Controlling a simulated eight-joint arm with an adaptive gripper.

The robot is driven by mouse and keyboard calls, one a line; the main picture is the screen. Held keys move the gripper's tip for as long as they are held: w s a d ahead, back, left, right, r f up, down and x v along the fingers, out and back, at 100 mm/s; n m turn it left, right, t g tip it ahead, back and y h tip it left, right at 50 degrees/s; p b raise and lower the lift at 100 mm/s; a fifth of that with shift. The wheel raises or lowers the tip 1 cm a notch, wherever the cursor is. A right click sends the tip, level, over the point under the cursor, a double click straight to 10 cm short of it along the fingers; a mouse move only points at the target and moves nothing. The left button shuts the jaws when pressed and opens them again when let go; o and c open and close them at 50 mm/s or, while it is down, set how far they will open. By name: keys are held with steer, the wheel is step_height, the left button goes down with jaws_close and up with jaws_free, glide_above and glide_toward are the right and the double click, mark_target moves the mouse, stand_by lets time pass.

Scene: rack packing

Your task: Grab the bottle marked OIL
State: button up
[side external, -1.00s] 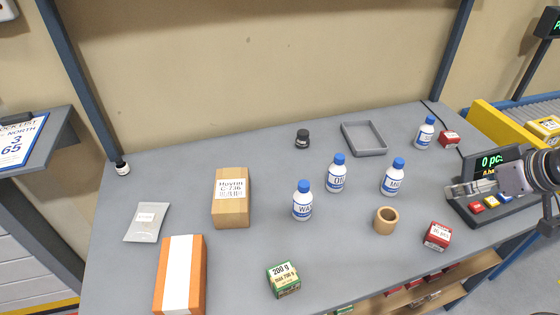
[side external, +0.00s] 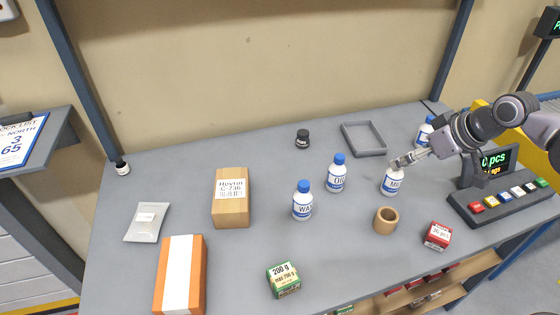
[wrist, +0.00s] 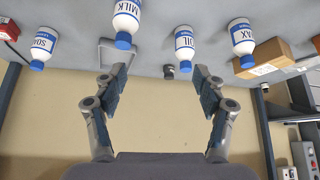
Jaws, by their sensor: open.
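The OIL bottle (side external: 336,176) is white with a blue cap and blue label, upright on the grey table between the WAX bottle (side external: 302,203) and the MILK bottle (side external: 392,182). It also shows in the wrist view (wrist: 184,46), upside down in the picture, a little right of centre and beyond the fingertips. My gripper (side external: 399,164) is to the right of the OIL bottle, apart from it, and covers the MILK bottle's cap in the side view. In the wrist view my gripper (wrist: 160,76) has its fingers wide apart with nothing between them.
A tan ring (side external: 386,221) and a red box (side external: 437,236) are in front. The SOAP bottle (wrist: 43,47) stands past the MILK bottle. A cardboard box (side external: 231,211) is at left.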

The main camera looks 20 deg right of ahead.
steer(key=n+y, duration=0.1)
steer(key=n, duration=0.1)
glide_toward(336, 175)
steer(key=w+d+f, duration=0.1)
steer(key=w+d, duration=0.1)
steer(key=shift+s+f+x, duration=0.1)
steer(key=shift+s+x, duration=0.05)
steer(key=shift+x, duration=1.7)
steer(key=shift+s+f+x, duration=0.1)
steer(key=shift+x, duration=1.75)
steer(key=shift+s+x, duration=0.15)
steer(key=shift+x, duration=1.7)
steer(key=shift+a, duration=0.2)
steer(key=shift+g, duration=0.3)
steer(key=c, duration=1.3)
